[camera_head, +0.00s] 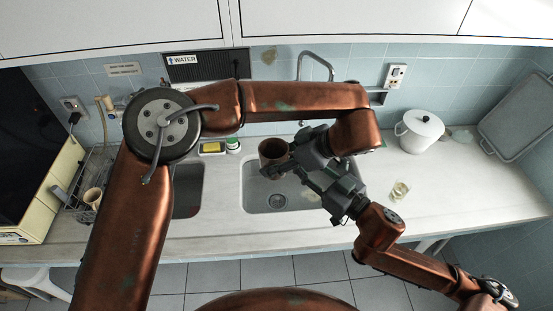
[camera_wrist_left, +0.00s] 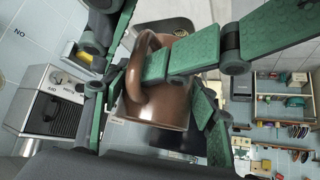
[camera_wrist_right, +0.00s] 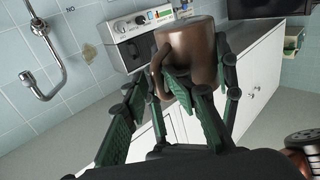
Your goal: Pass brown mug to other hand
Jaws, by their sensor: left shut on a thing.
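The brown mug (camera_head: 272,152) is held in the air over the sinks, in the middle of the head view. My left gripper (camera_head: 290,153) is shut on it. In the left wrist view the mug (camera_wrist_left: 163,100) sits between green finger pads, with its handle towards the camera. My right gripper (camera_head: 308,175) is close by, just right of the mug and below the left gripper. In the right wrist view its green fingers are spread, with the mug (camera_wrist_right: 195,50) at their far end and its handle at the left. Contact between right fingers and mug is unclear.
A double sink (camera_head: 255,192) lies beneath, with a faucet (camera_head: 316,62) behind. A white pot (camera_head: 418,131) and a glass (camera_head: 399,191) stand on the right of the counter. A dish rack (camera_head: 80,198) with a cup is at the left. The counter's right front is clear.

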